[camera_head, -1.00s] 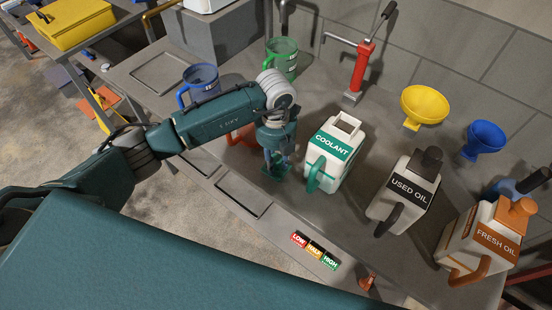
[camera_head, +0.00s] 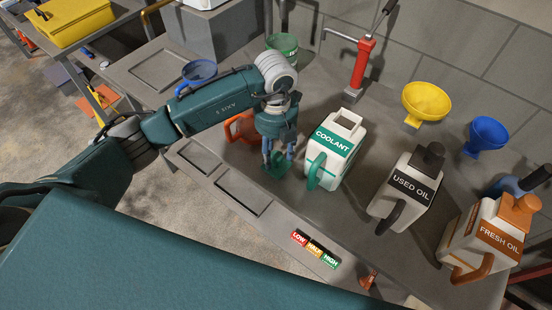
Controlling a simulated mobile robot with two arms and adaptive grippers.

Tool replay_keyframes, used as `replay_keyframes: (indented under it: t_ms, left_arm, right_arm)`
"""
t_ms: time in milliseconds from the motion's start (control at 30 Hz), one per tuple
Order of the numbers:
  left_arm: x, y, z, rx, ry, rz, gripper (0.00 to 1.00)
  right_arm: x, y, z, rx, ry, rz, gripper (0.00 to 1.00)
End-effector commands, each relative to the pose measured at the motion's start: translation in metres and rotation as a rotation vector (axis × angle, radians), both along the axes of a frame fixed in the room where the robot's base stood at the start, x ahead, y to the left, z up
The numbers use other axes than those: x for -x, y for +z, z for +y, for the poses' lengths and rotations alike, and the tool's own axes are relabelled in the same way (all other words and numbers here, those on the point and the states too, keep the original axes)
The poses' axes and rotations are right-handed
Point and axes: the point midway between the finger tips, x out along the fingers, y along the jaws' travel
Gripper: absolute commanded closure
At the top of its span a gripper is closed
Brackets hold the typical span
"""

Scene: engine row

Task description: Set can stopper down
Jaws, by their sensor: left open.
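A green stopper (camera_head: 276,168) sits low on the bench top, just left of the white coolant can (camera_head: 334,152). The can stands upright with a green label and green handle. My left gripper (camera_head: 278,157) points down over the stopper, with its fingers apart. The fingers partly cover the stopper, and I cannot tell whether they touch it. My right gripper is not in view.
The used oil can (camera_head: 405,190) and fresh oil can (camera_head: 490,235) stand to the right. Yellow (camera_head: 425,100) and blue (camera_head: 486,136) funnels and a red pump (camera_head: 361,66) are behind. An orange-red object (camera_head: 239,128) is partly hidden by my arm. LOW, HALF and HIGH tags (camera_head: 314,249) lie at the front edge.

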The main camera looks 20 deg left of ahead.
Motion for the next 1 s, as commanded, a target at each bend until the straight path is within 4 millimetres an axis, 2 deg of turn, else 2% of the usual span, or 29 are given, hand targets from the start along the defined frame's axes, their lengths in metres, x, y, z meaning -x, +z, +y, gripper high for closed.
replay_keyframes:
  t_ms: [33, 100, 300, 400, 600, 1000]
  left_arm:
    - [-0.002, 0.008, 0.000, 0.001, -0.001, -0.008, 0.55]
    - [-0.003, 0.025, 0.000, 0.002, 0.000, -0.009, 0.55]
    - [-0.001, 0.064, 0.000, 0.001, -0.001, -0.006, 0.55]
    - [-0.001, 0.078, 0.000, 0.001, 0.001, -0.004, 0.55]
    - [0.000, 0.089, 0.000, 0.000, 0.000, -0.001, 0.55]
    - [0.000, 0.089, 0.000, 0.001, 0.000, -0.001, 0.55]
  right_arm:
    - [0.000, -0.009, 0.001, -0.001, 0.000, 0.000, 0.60]
    - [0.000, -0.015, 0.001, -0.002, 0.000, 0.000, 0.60]
    - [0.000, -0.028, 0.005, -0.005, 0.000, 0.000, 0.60]
    - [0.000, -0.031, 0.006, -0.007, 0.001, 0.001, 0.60]
    - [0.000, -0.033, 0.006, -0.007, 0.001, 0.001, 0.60]
    - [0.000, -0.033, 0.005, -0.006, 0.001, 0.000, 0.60]
